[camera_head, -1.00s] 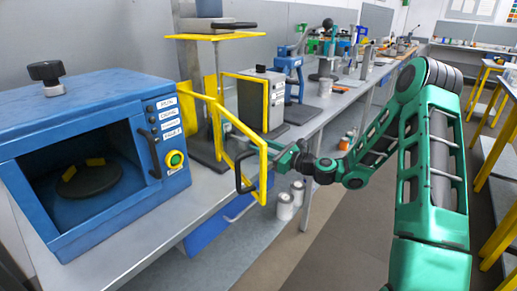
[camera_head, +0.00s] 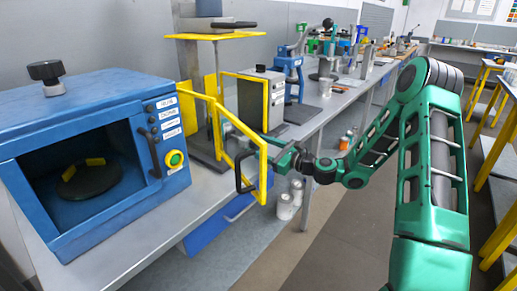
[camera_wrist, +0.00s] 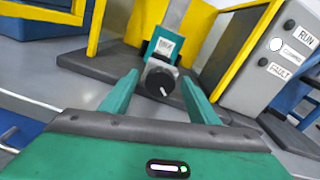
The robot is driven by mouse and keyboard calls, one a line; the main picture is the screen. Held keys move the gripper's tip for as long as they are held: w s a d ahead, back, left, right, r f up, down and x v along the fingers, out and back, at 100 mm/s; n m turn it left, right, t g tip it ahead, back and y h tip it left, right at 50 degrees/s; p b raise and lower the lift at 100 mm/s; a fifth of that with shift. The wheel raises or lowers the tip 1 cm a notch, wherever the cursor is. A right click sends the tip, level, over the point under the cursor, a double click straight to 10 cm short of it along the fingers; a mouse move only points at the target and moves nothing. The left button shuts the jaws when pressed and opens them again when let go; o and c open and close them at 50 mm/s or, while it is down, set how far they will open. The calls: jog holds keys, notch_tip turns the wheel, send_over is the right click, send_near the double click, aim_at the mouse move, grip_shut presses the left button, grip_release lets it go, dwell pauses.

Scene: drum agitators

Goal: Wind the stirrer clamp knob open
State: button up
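The stirrer clamp knob (camera_wrist: 161,83) is a dark, round knob with a white pointer mark. It sits on a small teal block (camera_wrist: 164,48) with a white label, in front of a grey upright post. My gripper (camera_wrist: 158,90) is open in the wrist view, with teal fingers pointing at the knob. The knob shows between the two fingertips. A gap shows at the left finger; the right finger looks close to the knob, and I cannot tell whether it touches. In the head view, my gripper (camera_head: 277,143) is beside the open yellow frame, and the knob is hidden.
An open yellow-framed guard (camera_head: 263,172) with a dark handle stands close to my gripper. A grey control box (camera_wrist: 262,60) with labelled buttons is right of the knob. A blue oven-like machine (camera_head: 75,110) occupies the bench at left. The aisle floor is clear.

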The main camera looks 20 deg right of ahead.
jog(key=shift+s+d, duration=0.1)
jog(key=v, duration=1)
jog(key=shift+s+d, duration=0.15)
